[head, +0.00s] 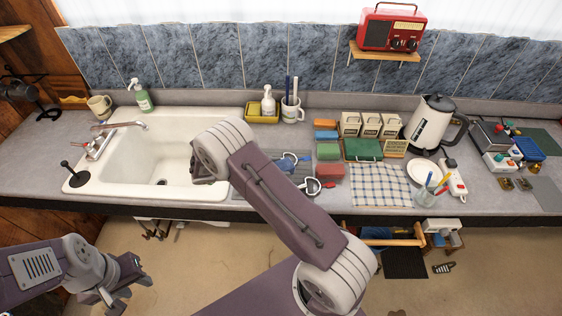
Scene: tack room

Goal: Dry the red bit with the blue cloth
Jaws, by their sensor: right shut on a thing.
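A bit with a red end and a metal ring (313,186) lies on a grey mat (240,187) right of the sink. A bit with blue parts (286,163) lies behind it. My right arm covers part of the mat. A small folded blue cloth (326,135) lies in a row of coloured folded pieces, between an orange and a green one. My left gripper (122,293) is low at the left, in front of the counter, with its fingers apart and empty. My right arm crosses the middle of the view; its gripper is hidden behind the arm.
The sink (215,128) is left of the mat. A checked cloth (380,184), a red folded piece (330,171), a kettle (430,122) and a cup of pens (428,190) crowd the right. A spray bottle (141,95) and mug stand behind the sink.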

